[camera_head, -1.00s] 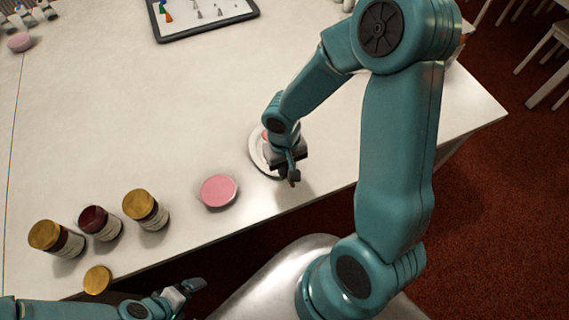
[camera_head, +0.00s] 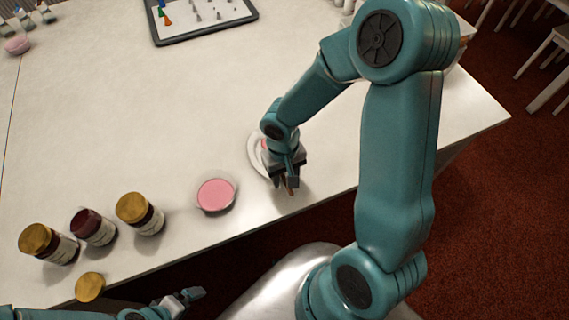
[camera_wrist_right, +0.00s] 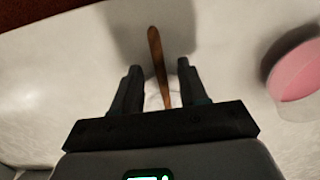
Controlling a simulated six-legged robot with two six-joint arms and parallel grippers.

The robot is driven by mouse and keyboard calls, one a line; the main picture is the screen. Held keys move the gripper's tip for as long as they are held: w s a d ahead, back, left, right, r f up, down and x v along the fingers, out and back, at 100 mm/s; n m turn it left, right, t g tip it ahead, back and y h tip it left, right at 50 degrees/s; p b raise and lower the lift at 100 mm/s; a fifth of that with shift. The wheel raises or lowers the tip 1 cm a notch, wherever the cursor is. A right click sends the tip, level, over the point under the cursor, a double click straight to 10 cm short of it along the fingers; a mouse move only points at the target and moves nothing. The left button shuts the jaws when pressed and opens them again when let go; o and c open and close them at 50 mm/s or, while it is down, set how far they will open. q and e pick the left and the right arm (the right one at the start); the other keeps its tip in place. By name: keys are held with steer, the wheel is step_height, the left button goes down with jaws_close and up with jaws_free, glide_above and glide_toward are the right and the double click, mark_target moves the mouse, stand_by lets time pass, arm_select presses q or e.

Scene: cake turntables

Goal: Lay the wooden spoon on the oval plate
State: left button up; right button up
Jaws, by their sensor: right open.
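The wooden spoon (camera_wrist_right: 157,60) shows in the right wrist view as a brown handle running between my right gripper's fingers, clear of both. In the head view only its brown tip (camera_head: 289,191) shows below the fingers; its other end is hidden. My right gripper (camera_head: 286,183) is open above the table near the front edge. A white plate (camera_head: 254,152), probably the oval one, lies behind the gripper and is partly hidden by it. Whether the spoon touches the plate cannot be told. My left gripper (camera_head: 187,297) is low, off the table's front edge; its jaw gap is unclear.
A pink round dish (camera_head: 216,194) lies left of the right gripper. Several jars (camera_head: 139,212) stand at the front left, with a gold lid (camera_head: 90,287) near the edge. A dark-rimmed tray (camera_head: 205,35) with small tips lies at the back. The table's middle is clear.

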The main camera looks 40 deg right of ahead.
arm_select(q)
steer(key=shift+r+p, duration=0.9)
steer(key=shift+r, duration=0.05)
arm_select(e)
step_height(320, 180, up, 16)
steer(key=w, duration=0.1)
steer(key=shift+d, duration=0.2)
